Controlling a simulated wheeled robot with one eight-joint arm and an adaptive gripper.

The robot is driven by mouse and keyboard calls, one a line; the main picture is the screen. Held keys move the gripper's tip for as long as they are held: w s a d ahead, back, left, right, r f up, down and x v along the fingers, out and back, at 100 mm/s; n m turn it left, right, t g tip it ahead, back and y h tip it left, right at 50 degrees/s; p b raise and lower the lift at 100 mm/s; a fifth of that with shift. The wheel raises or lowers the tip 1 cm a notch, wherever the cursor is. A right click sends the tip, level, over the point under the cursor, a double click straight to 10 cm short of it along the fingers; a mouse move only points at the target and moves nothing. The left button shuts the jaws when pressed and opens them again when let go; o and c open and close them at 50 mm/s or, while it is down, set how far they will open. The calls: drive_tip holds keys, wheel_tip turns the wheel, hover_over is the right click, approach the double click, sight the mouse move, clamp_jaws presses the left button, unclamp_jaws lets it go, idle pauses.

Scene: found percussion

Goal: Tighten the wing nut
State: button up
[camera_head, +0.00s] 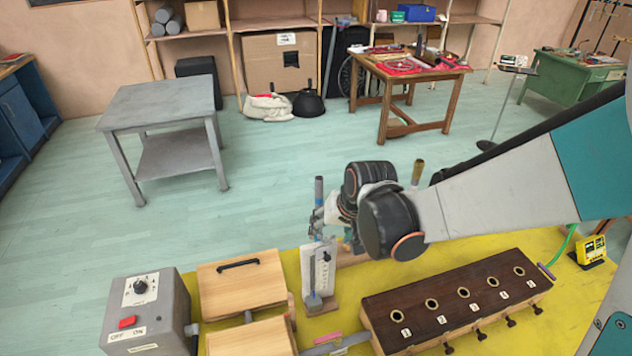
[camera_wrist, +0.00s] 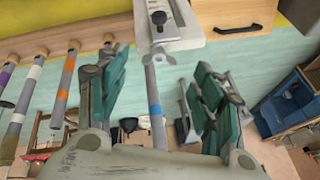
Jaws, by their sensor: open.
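A white upright plate (camera_head: 318,270) with dark markings stands on the yellow bench, just below my gripper. The head view hides most of the fingers behind the wrist.
A grey switch box (camera_head: 146,315) and wooden boxes (camera_head: 241,280) stand left of the plate. A long dark-topped box (camera_head: 450,300) with several holes stands right. Several hanging tubes (camera_wrist: 62,78) show left in the wrist view. Bare yellow bench (camera_head: 410,272) lies behind the long box.

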sight(325, 236)
drive_tip(key=shift+b+x, duration=0.3)
drive_tip(key=shift+x, duration=1.55)
drive_tip(key=shift+d, duration=0.15)
drive_tip(key=c, duration=1.4)
drive_tip(key=shift+r, duration=0.1)
drive_tip(key=shift+m, duration=0.5)
drive_tip(key=shift+o, duration=0.4)
drive_tip(key=shift+s+a+m+t+h+b, duration=0.1)
drive_tip(key=shift+a+m+t+h+b, duration=0.1)
drive_tip(key=shift+m+h, duration=0.4)
drive_tip(key=shift+a+m+t+h+b, duration=0.1)
drive_tip(key=shift+a+m+h+b, duration=0.1)
drive_tip(key=shift+m, duration=0.7)
